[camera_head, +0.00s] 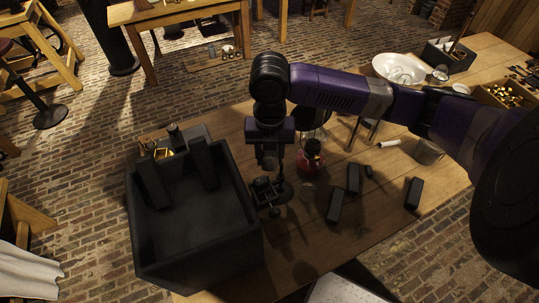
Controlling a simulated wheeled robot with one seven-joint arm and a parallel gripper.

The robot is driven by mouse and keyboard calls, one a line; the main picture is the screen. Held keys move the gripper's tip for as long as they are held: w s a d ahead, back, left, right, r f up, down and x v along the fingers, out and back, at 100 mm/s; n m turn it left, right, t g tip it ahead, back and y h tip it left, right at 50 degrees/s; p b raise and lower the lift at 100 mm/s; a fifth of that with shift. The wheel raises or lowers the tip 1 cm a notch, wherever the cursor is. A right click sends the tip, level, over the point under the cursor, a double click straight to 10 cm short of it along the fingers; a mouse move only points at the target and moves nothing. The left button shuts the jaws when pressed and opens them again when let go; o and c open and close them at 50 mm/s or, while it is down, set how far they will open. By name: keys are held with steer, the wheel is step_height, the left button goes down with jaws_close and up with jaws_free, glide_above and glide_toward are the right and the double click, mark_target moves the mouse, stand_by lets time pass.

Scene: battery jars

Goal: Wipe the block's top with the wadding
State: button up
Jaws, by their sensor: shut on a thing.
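My gripper (268,163) hangs from my purple arm, pointing down over the table, just right of a big dark open box. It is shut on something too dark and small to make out. A black instrument (266,192) stands below it; I cannot tell whether they touch. Several dark oblong blocks lie on the table right of it: one near the front (336,206), one behind it (353,179), one farther right (413,193). I cannot tell which is the task's block. I cannot pick out the wadding.
The big dark box (252,222) fills the left of the wooden table (312,258). A red flask (310,158) stands close right of my gripper. A white roll (389,143), a grey cup (428,151) and a white basin (398,68) are farther right. The front right is mostly bare.

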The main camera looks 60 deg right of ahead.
steer(key=shift+w, duration=0.5)
steer(key=shift+f, duration=0.7)
steer(key=b, duration=0.3)
glide_above(258, 182)
steer(key=s+d, duration=0.2)
steer(key=d, duration=0.1)
steer(key=shift+w+a+f, duration=0.1)
steer(key=shift+w+f, duration=0.05)
steer(key=shift+f, duration=1)
steer(key=shift+w+a+f, duration=0.1)
steer(key=shift+f, duration=1)
steer(key=shift+f+b, duration=0.8)
steer(key=shift+f, duration=0.25)
steer(key=shift+w+a+r, duration=0.15)
steer(key=shift+w+a, duration=0.25)
steer(key=shift+a, duration=0.25)
steer(key=shift+w+a+r, duration=0.15)
steer(key=shift+w+a, duration=0.2)
steer(key=shift+a, duration=0.3)
steer(key=shift+s+d, duration=0.35)
steer(key=shift+d, duration=0.25)
steer(key=shift+s+d, duration=0.35)
steer(key=shift+d, duration=0.25)
